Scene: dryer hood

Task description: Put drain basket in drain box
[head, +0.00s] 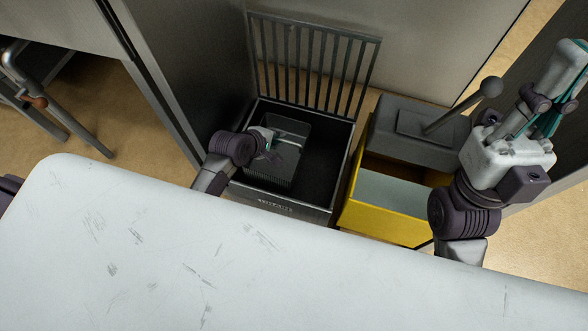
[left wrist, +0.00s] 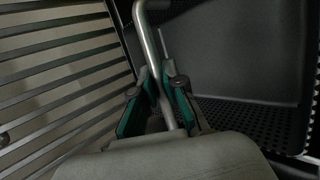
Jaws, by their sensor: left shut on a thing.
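The drain box (head: 337,165) is a dark, open-topped box beyond the white table edge, with its slatted grate lid (head: 312,65) standing raised at the back. The grey drain basket (head: 290,127) is within the box's opening, toward its left side; I cannot tell whether it touches the floor. My left gripper (head: 268,141) is over the basket's left side. In the left wrist view, its teal-padded fingers (left wrist: 162,98) are shut on the basket's metal handle (left wrist: 150,42), beside the dark perforated basket wall (left wrist: 245,50). My right gripper (head: 550,112) is raised at upper right, its jaw gap unclear.
A yellow bin (head: 385,218) with a grey lid part and a knobbed lever (head: 465,105) stands right of the box. The scratched white table (head: 200,260) fills the foreground and is bare. A dark cabinet wall (head: 190,70) stands close on the box's left.

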